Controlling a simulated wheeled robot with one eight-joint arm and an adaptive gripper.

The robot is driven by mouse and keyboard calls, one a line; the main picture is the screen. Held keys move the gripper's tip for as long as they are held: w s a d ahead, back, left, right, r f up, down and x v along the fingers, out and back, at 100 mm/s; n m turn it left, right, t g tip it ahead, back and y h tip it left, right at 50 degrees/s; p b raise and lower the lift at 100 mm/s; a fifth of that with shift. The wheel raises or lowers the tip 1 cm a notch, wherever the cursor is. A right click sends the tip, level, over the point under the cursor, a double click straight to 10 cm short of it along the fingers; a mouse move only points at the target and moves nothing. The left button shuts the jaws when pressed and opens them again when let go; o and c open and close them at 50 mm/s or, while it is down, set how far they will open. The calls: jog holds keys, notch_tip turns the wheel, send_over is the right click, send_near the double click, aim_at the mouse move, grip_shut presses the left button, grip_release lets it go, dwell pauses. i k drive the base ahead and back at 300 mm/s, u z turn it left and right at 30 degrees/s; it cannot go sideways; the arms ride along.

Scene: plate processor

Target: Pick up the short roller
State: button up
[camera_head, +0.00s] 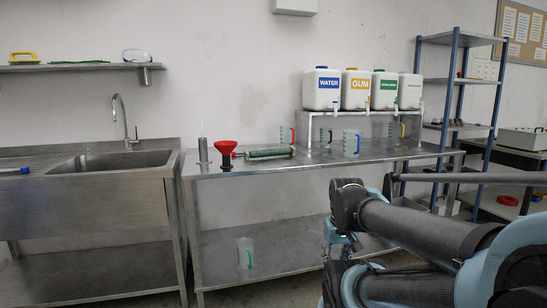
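A green roller (268,154) with pale end parts lies on its side on the steel table (220,172), just right of a red funnel (226,148). No second roller can be made out clearly to compare its length. My arm comes in from the lower right. The part that looks like my gripper (338,238) is small, dark and partly hidden by my arm, in front of the table and lower than its top in the picture. It is apart from the roller. I cannot see its fingertips clearly.
Measuring jugs (351,142) stand on the table right of the roller, by a rack of labelled canisters (356,90). A metal cylinder with a thin rod (203,151) stands left of the funnel. A sink (110,160) is at left, a blue-framed shelf (450,90) at right.

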aim_at(292, 150)
jog(key=z, duration=0.05)
jog(key=i, duration=1)
jog(key=u, duration=0.05)
